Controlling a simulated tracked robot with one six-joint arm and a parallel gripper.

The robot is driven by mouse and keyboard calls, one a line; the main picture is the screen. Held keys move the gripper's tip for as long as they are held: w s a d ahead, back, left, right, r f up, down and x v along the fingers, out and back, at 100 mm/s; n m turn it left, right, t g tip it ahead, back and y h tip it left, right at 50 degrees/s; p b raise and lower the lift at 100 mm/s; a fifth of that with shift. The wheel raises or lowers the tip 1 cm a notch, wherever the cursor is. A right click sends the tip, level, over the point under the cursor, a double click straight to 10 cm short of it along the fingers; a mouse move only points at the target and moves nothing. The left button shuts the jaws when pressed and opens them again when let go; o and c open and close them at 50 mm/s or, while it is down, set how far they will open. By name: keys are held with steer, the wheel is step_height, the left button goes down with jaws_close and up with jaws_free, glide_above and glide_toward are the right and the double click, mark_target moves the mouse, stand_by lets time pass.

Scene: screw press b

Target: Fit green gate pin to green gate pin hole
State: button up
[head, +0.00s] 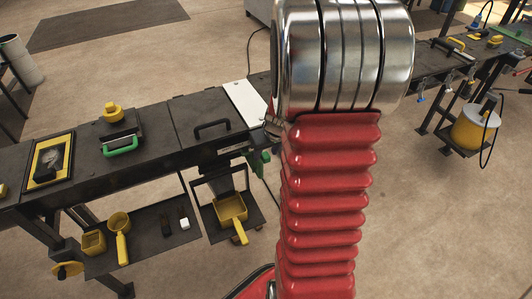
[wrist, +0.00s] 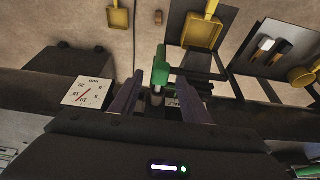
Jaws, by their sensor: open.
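A green pin-like piece (wrist: 161,66) stands between the two fingers of my gripper (wrist: 158,100) in the wrist view, with a short bright metal part below it. The fingers are apart, with a gap on each side of the piece. In the head view green parts (head: 262,160) show at the bench edge, just left of my red arm, which hides much of this spot. My gripper is not clearly visible there. I cannot tell the pin hole apart, nor whether the green piece sits in it.
A white dial gauge (wrist: 88,93) is left of the fingers. A yellow scoop (head: 231,207) lies on a low shelf below the bench. A green-handled part (head: 121,147) and a framed plate (head: 50,163) are on the bench. A yellow bucket (head: 475,130) stands right.

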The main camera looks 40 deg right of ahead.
steer(key=v, duration=1.3)
stand_by(0.9)
steer(key=s+a+r+n, duration=0.1)
steer(key=s+a+r, duration=0.3)
steer(key=a, duration=0.9)
steer(key=s+a+r+n+t+y, duration=0.1)
steer(key=s+a+r, duration=0.3)
steer(key=a, duration=1)
steer(key=shift+s+a+n, duration=0.25)
steer(key=shift+s+n, duration=0.15)
steer(key=shift+n, duration=0.3)
steer(key=shift+r, duration=0.1)
